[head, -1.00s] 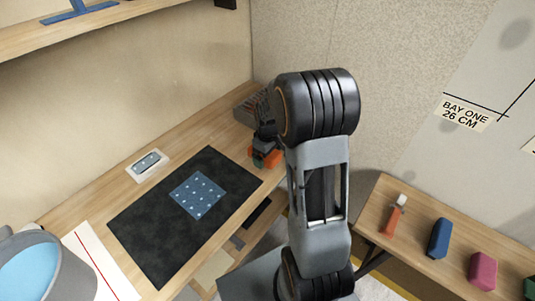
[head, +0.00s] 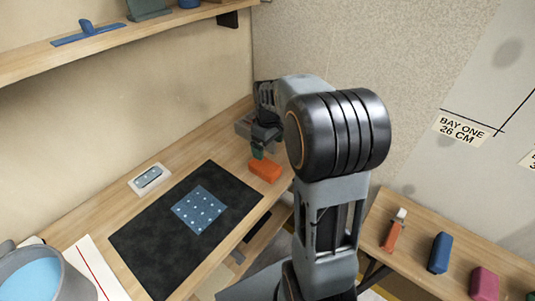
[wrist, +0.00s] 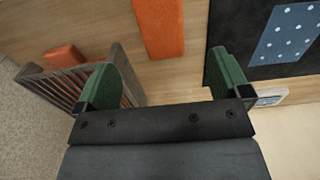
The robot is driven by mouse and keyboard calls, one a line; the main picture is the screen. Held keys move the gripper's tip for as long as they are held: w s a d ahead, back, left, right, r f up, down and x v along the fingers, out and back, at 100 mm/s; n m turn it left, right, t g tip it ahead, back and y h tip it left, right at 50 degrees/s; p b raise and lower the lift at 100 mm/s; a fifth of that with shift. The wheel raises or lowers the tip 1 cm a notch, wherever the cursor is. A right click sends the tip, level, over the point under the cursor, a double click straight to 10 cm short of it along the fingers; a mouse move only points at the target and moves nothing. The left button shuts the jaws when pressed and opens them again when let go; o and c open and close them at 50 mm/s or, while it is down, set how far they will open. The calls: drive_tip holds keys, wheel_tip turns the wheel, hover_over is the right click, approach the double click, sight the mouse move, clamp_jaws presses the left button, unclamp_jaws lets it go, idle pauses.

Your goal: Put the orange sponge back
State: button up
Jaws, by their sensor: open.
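The orange sponge (head: 266,172) lies on the wooden bench to the right of the black mat. In the wrist view an orange block (wrist: 160,25) lies on the wood between and beyond my finger pads, cut off by the top edge. My gripper (head: 258,150) is just behind the sponge in the head view. In the wrist view its two green pads (wrist: 168,80) are wide apart with nothing between them. A slatted grey rack (wrist: 75,88) stands beside the left pad. A second, smaller orange piece (wrist: 65,55) shows by the rack; I cannot tell what it is.
The black mat (head: 150,240) bears a blue dotted cloth (head: 200,209). A grey bucket (head: 45,285) stands at the lower left. A small tray (head: 149,178) lies behind the mat. A side shelf (head: 420,232) at the right holds several coloured items. A wall shelf (head: 30,65) hangs above.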

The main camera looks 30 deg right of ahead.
drive_tip(key=s+a+r+m+t, duration=0.1)
drive_tip(key=s+a+m, duration=0.1)
drive_tip(key=s+a, duration=0.3)
drive_tip(key=s+a+r+m+t, duration=0.1)
drive_tip(key=s+a+m+t, duration=0.1)
drive_tip(key=s+a, duration=0.3)
drive_tip(key=s, duration=0.4)
drive_tip(key=shift+s+r+m, duration=0.15)
drive_tip(key=shift+s+m, duration=0.15)
drive_tip(key=shift+m, duration=0.1)
wheel_tip(320, 180, up, 9)
drive_tip(key=p, duration=0.7)
drive_tip(key=shift+s+a+t+p, duration=0.15)
drive_tip(key=shift+t+p, duration=0.15)
drive_tip(key=shift+p, duration=0.05)
